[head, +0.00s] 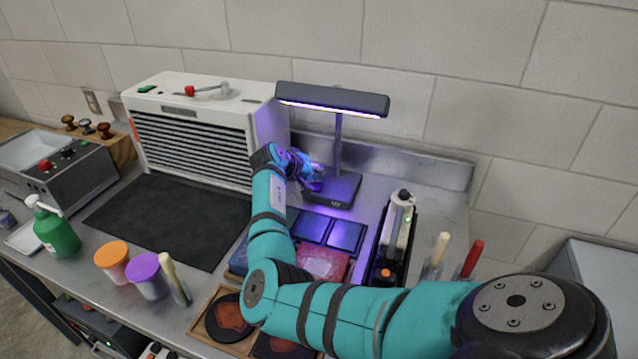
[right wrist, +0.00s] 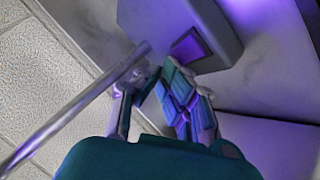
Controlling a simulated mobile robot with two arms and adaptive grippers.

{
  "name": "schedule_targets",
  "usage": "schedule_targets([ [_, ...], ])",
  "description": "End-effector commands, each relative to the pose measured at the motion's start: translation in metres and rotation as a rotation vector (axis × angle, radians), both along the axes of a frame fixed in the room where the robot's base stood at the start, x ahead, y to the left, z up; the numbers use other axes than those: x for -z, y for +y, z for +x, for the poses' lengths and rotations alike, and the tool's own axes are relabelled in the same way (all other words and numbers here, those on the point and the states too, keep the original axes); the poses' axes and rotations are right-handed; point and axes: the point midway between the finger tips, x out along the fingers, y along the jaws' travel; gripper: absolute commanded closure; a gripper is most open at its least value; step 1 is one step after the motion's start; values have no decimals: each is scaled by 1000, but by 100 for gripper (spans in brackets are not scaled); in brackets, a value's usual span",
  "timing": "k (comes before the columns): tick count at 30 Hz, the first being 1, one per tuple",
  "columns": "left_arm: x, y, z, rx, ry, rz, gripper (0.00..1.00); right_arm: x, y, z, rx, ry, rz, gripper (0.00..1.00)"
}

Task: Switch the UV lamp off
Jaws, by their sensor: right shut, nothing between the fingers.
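The UV lamp (head: 333,100) stands at the back of the bench, with a dark bar head on a thin pole above a dark base (head: 333,192). A violet strip glows under its head, and violet light falls on the things below. My right gripper (head: 314,179) is shut and empty, low beside the left side of the base and near the pole. In the right wrist view its fingers (right wrist: 163,80) are close to the pole (right wrist: 75,115) and a dark square patch (right wrist: 190,46) on the base. Whether they touch is unclear. My left gripper is out of view.
A white louvred unit (head: 190,125) stands left of the lamp. Dark square tiles (head: 346,235) lie in front of the base, and a black holder with a white device (head: 397,228) stands to the right. A black mat (head: 165,220), jars and a green bottle (head: 57,235) are left.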

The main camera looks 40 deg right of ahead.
Motion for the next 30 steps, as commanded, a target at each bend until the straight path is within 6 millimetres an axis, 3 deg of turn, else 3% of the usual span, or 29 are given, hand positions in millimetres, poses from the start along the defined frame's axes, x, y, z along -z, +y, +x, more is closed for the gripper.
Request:
schedule_targets([
  [20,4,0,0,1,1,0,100,5,-1,0,1,1,1,100],
  [30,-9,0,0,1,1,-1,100,-10,1,-1,1,2,0,100],
])
